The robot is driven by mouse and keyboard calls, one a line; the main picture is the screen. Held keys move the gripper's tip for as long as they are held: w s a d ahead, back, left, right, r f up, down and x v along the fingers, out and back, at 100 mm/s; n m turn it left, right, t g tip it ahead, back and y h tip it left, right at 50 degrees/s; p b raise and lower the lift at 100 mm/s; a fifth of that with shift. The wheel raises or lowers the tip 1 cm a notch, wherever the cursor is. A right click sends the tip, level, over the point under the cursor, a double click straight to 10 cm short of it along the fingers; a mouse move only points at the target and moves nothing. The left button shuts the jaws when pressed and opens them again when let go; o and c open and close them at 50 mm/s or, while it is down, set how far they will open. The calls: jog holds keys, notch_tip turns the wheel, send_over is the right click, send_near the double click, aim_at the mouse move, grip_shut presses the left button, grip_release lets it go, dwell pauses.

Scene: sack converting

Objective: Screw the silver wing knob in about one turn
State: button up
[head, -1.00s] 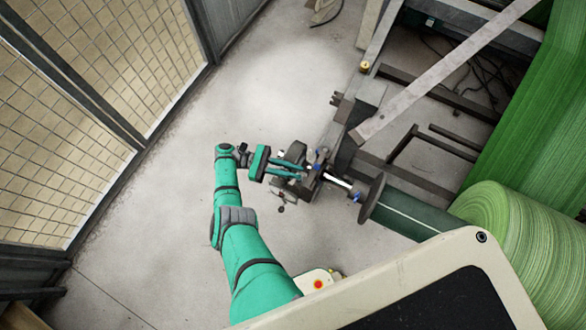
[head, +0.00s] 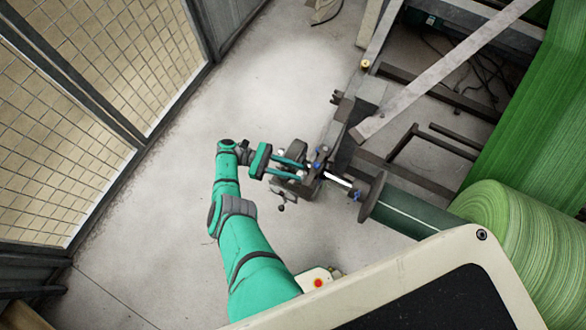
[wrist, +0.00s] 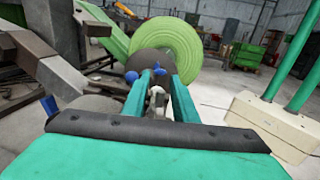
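My gripper (head: 305,170) reaches from the left to the bracket at the end of the roll's shaft. Its two teal fingers are spread apart, one either side of a small silver-grey part (wrist: 157,91) in the wrist view. This part looks like the silver wing knob, but it is small and partly hidden by the fingers. A gap shows between it and the right finger; I cannot tell whether the left finger touches it. In the head view the knob cannot be made out from the bracket and fingers.
A bright shaft (head: 337,179) runs from the bracket to a dark round flange (head: 372,197) and the green roll (head: 520,235). A dark machine frame (head: 365,100) lies beyond. Open floor (head: 150,230) is at left, bounded by a mesh fence (head: 60,130).

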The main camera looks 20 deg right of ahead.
jog(key=shift+r, duration=0.15)
jog(key=s+a+r, duration=0.4)
jog(key=s+r, duration=0.8)
jog(key=s, duration=0.1)
jog(key=shift+s+r, duration=0.2)
jog(key=shift+r, duration=0.15)
dwell(1.1)
jog(key=shift+a, duration=0.1)
dwell(0.6)
